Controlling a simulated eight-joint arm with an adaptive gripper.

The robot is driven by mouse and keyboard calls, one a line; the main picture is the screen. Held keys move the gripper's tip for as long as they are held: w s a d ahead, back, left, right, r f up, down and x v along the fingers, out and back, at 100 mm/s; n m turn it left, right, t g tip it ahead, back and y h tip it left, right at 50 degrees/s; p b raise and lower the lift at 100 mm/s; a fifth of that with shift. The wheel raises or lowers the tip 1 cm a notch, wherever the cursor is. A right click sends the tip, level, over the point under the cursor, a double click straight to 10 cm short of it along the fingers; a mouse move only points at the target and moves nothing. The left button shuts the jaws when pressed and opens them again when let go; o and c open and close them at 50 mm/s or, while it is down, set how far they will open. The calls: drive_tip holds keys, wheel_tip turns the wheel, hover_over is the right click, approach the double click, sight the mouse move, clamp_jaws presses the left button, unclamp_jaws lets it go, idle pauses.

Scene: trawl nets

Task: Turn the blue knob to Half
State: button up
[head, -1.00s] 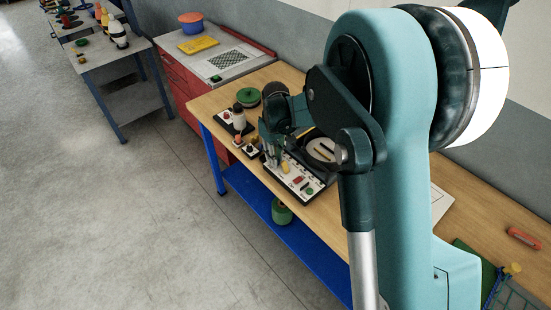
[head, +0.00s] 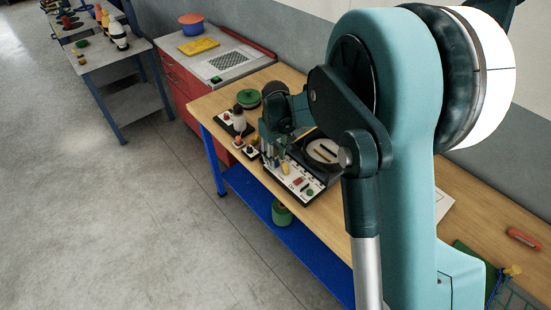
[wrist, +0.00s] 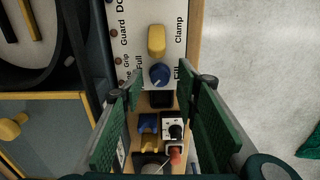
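The blue knob (wrist: 160,75) sits at the end of a white panel (wrist: 124,9) in the wrist view, beside the word "Fill". The word "Full" shows on its other side; I cannot read a "Half" mark. A pale line shows on the knob, but its exact direction is unclear. My gripper (wrist: 167,88) is open, its green-padded fingers to the left and right of the knob, with a gap on both sides. In the head view my gripper (head: 271,152) is over the far end of the panel (head: 293,181), and the blue knob cannot be made out.
A yellow knob (wrist: 156,40) stands close to the blue one, beside "Clamp". A small box with a black knob (wrist: 175,131) and a red-topped part (wrist: 175,154) lie below, between the fingers. A dark round device (head: 322,150) stands beside the panel on the wooden bench.

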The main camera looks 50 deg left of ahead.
sight(276, 160)
wheel_tip(276, 160, up, 11)
idle(0.6)
drive_tip(key=shift+r, duration=0.1)
idle(0.5)
